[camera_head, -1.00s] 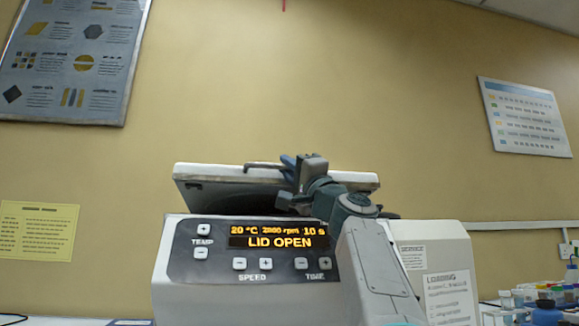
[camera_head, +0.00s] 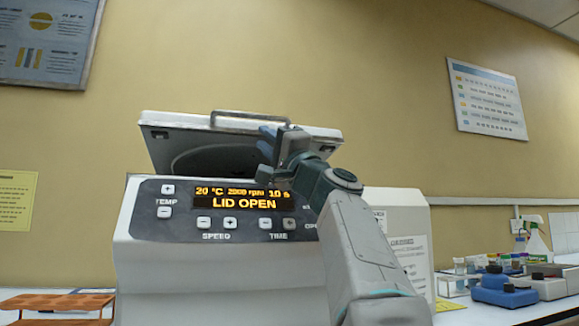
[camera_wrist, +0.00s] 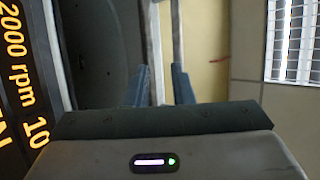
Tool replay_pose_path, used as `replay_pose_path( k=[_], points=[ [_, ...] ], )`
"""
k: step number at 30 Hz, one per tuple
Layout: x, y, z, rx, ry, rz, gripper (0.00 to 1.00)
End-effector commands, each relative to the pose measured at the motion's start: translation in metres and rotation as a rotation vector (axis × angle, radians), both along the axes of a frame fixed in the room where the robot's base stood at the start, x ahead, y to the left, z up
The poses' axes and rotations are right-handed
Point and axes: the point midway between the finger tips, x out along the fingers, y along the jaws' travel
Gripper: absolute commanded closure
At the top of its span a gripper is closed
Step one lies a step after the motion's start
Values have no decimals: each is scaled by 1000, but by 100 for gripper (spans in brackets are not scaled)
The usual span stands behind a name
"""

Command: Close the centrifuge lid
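The centrifuge (camera_head: 220,265) is white with a dark front panel whose display reads "LID OPEN". Its lid (camera_head: 165,120) is raised and tilted above the body, its dark underside partly showing. A metal handle (camera_head: 250,118) runs along the lid's upper edge. My gripper (camera_head: 267,140) is at the lid's front, just right of centre, and hides part of it. In the wrist view my gripper's two blue fingers (camera_wrist: 161,88) are apart. The lid's pale edge (camera_wrist: 152,45) and the handle bar (camera_wrist: 177,40) show by the fingertips. Whether they touch is unclear.
An orange rack (camera_head: 60,302) is at the lower left. On the right, the bench holds a blue device (camera_head: 505,292), small bottles and a spray bottle (camera_head: 537,240). A white box-like unit (camera_head: 400,220) stands behind my arm. The wall above the lid is clear.

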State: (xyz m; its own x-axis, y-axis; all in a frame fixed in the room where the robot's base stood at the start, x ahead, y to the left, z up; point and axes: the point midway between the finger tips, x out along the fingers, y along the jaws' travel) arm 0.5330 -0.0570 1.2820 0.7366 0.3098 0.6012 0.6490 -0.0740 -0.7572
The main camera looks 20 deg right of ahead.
Motion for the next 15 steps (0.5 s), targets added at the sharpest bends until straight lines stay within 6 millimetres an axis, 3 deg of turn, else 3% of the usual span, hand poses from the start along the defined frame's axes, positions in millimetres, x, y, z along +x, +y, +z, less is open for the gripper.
replay_pose_path(
  k=[15],
  points=[
    [-52,-21,-38,2,-2,-2,78]
  ],
)
